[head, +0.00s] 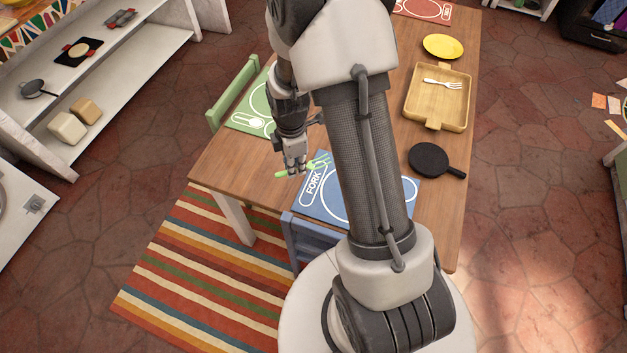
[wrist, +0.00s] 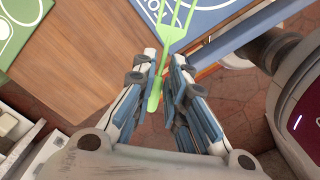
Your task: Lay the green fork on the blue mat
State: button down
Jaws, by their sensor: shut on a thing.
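The green fork (head: 317,164) is in my gripper (head: 295,168), by the left edge of the blue mat in the head view. In the wrist view the fork (wrist: 170,38) points away from me with its handle between the fingers of my gripper (wrist: 165,88), which are shut on it. Its tines overlap the mat's corner in both views; I cannot tell how high above it they are. The blue mat (head: 333,206) lies at the table's near edge with a white FORK label and a plate outline. My arm hides part of the mat. It also shows in the wrist view (wrist: 208,16).
The wooden table (head: 235,158) also holds a green mat (head: 246,122), a black pan (head: 430,158), a wooden tray (head: 411,118) with a white fork (head: 442,84), and a yellow plate (head: 443,46). A blue chair (head: 306,236) stands at the near edge.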

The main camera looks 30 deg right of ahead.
aim_at(310, 188)
jog(key=d+r+n, duration=0.5)
jog(key=n, duration=0.5)
jog(key=f+b, duration=0.1)
jog(key=f, duration=0.5)
jog(key=f+b, duration=0.2)
jog(key=f, duration=0.5)
jog(key=f+b, duration=0.2)
jog(key=f, duration=0.5)
jog(key=shift+w+f, duration=0.1)
jog(key=shift+w, duration=0.3)
jog(key=c, duration=2.1)
grip_release()
jog(key=shift+f+b, duration=0.15)
jog(key=shift+b, duration=0.15)
jog(key=o, duration=0.5)
